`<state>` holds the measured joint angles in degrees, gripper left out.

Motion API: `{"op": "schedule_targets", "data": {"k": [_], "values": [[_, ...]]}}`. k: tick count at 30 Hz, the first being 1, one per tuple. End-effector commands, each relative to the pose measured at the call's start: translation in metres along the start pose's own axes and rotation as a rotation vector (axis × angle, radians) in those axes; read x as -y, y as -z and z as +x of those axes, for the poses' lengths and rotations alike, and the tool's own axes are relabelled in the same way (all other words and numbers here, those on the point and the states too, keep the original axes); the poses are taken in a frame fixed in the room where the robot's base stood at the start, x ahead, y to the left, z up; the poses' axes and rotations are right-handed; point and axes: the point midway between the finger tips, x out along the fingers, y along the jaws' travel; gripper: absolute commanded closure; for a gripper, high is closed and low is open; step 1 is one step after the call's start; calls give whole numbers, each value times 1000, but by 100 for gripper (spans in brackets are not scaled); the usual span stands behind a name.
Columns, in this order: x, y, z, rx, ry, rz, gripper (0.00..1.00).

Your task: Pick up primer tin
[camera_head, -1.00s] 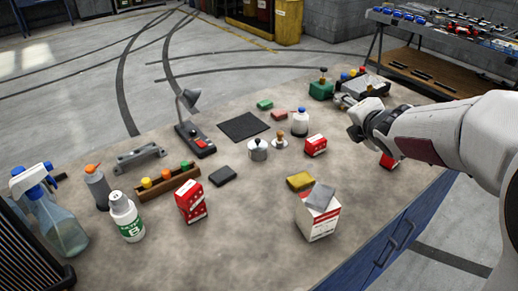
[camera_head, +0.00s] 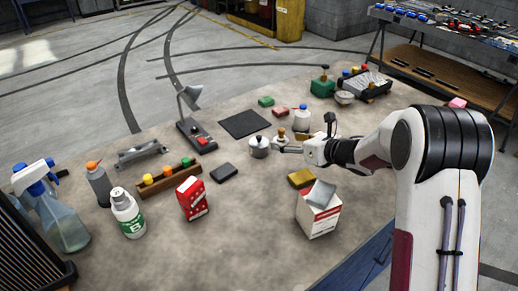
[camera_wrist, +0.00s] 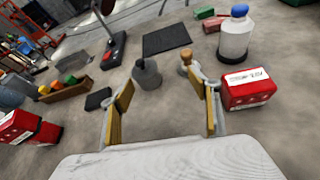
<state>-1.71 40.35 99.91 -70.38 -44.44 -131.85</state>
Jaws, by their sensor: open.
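A small grey metal tin with a narrow cap (camera_head: 258,149), which looks like the primer tin, stands upright mid-table. It also shows in the wrist view (camera_wrist: 146,75), just beyond my left fingertip. My gripper (camera_head: 281,146) is low, to the right of the tin and pointing at it. In the wrist view its two fingers (camera_wrist: 163,82) are spread with nothing between them. The tin appears apart from the fingers, though I cannot judge the exact gap.
A wooden-knobbed piece (camera_wrist: 187,61) stands close to my right fingertip. A red-and-white box (camera_wrist: 248,88) is just right of that finger, and a white bottle (camera_wrist: 236,38) is behind. A black mat (camera_head: 244,124) lies beyond the tin.

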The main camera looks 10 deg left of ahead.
Motion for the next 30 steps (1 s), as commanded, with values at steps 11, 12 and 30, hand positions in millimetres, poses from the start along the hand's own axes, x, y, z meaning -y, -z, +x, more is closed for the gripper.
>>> {"op": "schedule_targets", "data": {"k": [11,12,30], "values": [[-23,32,24,9,-139,-183,38],[-24,33,24,9,-141,-185,38],[-26,33,44,9,-139,-182,38]]}}
